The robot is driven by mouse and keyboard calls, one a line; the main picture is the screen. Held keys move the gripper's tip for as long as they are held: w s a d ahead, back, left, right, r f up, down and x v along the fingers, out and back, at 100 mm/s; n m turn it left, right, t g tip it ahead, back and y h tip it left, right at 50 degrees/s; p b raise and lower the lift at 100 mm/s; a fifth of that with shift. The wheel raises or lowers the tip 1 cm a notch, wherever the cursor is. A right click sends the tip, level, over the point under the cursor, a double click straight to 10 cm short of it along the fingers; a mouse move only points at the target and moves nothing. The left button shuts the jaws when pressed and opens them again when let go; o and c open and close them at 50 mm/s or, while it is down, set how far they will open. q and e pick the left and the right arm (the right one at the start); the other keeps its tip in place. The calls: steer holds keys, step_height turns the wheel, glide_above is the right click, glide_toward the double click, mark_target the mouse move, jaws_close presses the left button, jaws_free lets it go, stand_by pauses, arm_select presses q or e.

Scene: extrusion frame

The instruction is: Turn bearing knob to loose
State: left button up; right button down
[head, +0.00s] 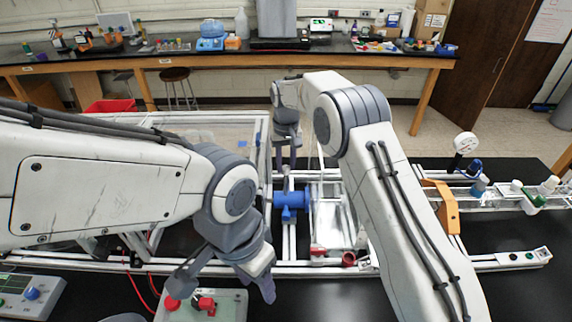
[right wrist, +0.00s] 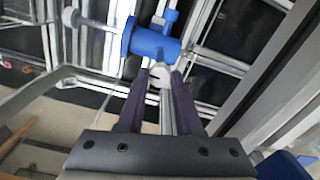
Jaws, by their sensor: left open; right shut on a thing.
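The blue bearing block (head: 291,201) sits on the aluminium extrusion frame (head: 200,268), near its middle. In the right wrist view the bearing (right wrist: 152,43) lies just beyond my right fingertips. A small pale knob (right wrist: 160,72) shows between those fingertips, on the near side of the bearing. My right gripper (head: 286,160) points down behind the bearing; in its wrist view (right wrist: 160,85) it is shut on the knob. The knob's marking cannot be read. My left gripper (head: 224,285) is open and empty, over a control box with red knobs (head: 205,303).
Behind the left arm is a clear-panelled enclosure (head: 215,130). An orange bracket (head: 440,205) and a rail with a round gauge (head: 466,142) stand at right. A grey instrument (head: 30,297) is at front left. Black table is bare at front right.

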mark_target(286, 167)
steer(key=shift+r+n, duration=0.1)
steer(key=shift+n, duration=2)
steer(key=c, duration=0.6)
jaws_free()
steer(key=shift+r+b, duration=0.15)
steer(key=shift+b, duration=0.15)
step_height(286, 167, up, 10)
steer(key=shift+r+b, duration=0.1)
steer(key=shift+b, duration=1.05)
